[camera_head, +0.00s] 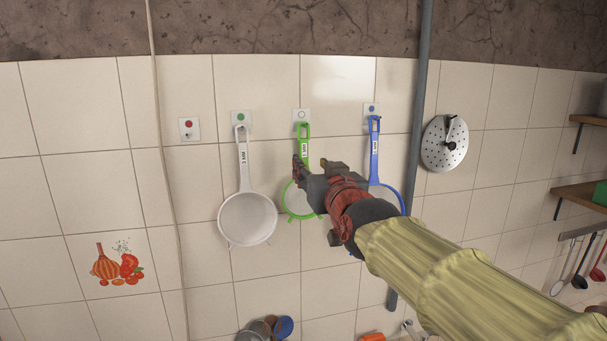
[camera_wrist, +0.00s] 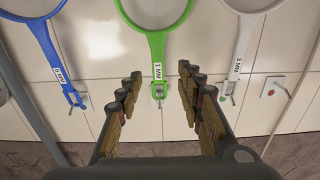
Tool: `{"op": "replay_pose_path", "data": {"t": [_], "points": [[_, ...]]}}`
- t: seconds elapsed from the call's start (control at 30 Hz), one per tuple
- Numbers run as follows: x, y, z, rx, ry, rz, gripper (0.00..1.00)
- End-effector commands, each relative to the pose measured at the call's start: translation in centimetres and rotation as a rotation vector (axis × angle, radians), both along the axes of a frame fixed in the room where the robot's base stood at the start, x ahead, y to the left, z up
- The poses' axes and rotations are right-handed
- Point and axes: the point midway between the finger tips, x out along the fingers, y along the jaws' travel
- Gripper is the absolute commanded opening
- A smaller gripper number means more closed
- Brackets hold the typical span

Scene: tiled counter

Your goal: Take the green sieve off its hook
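The green sieve (camera_head: 304,133) hangs by its handle loop from a hook on a small wall plate (camera_head: 302,115), between the white and blue sieves. My gripper (camera_head: 314,170) is in front of it and hides part of its handle and bowl. In the wrist view, which is upside down, the green handle (camera_wrist: 157,48) with its "1 MM" label points between my open fingers (camera_wrist: 160,76). One finger is on each side of the loop end, with gaps to both. I cannot tell how far the fingertips are from the wall.
The white sieve (camera_head: 248,218) hangs to the left and the blue sieve (camera_head: 374,150) close to the right. A grey vertical pipe (camera_head: 421,100) and a round perforated disc (camera_head: 436,150) are further right. Several cups (camera_head: 284,327) are below.

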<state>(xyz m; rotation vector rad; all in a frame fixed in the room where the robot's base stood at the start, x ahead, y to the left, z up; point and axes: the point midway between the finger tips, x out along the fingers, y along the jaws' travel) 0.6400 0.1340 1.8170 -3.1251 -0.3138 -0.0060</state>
Motion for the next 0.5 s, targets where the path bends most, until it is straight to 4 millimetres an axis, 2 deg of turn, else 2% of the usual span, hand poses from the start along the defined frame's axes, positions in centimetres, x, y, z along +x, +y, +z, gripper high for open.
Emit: {"op": "replay_pose_path", "data": {"t": [0.5], "points": [[6.1, 0.9, -0.7, -0.002, 0.004, 0.000, 0.37]]}}
